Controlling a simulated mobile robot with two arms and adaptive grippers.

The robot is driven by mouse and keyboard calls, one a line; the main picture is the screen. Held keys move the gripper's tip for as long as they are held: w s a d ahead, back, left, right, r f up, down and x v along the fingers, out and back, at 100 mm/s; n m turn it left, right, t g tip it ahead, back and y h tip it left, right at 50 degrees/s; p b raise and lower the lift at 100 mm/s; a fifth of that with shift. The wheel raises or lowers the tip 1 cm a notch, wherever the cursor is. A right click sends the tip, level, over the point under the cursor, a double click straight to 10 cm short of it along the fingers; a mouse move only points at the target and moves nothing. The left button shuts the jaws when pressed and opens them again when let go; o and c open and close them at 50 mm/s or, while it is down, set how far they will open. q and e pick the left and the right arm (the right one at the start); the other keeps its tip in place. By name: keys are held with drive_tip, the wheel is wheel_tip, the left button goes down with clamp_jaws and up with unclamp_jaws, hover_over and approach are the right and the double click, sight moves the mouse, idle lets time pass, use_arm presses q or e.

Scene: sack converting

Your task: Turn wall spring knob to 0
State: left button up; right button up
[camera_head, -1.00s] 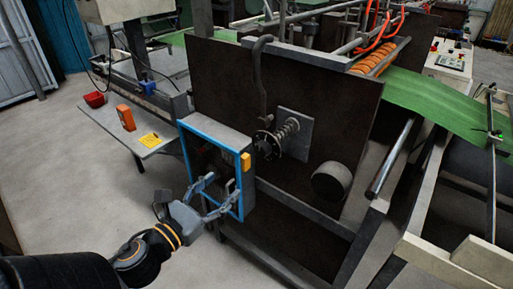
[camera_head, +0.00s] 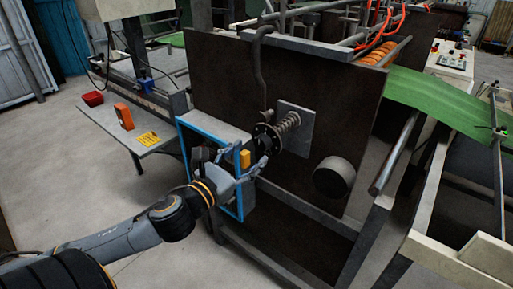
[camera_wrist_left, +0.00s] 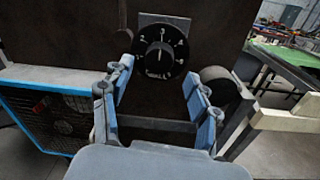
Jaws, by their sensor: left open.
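The wall spring knob (camera_head: 267,139) sits in front of a coiled spring on a grey plate on the dark machine panel. In the left wrist view it is a round black dial (camera_wrist_left: 161,53) with white numerals around a central grip; the numerals are too small to read surely. My left gripper (camera_head: 254,152) is at the blue-framed box, with its fingers reaching towards the knob. In the left wrist view the left gripper (camera_wrist_left: 158,74) is open and empty, its fingers spread below and to either side of the dial, apparently apart from it. My right gripper is not in view.
A dark round cylinder (camera_head: 333,178) juts from the panel at lower right. A grey shelf (camera_head: 100,118) holds an orange item (camera_head: 124,117) and red bin (camera_head: 92,99).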

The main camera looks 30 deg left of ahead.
sight(260, 144)
use_arm(q)
drive_tip(key=w, duration=0.3)
drive_tip(key=shift+r+p, duration=0.1)
drive_tip(key=shift+p, duration=0.2)
drive_tip(key=shift+w, duration=0.6)
drive_tip(key=c, duration=1.2)
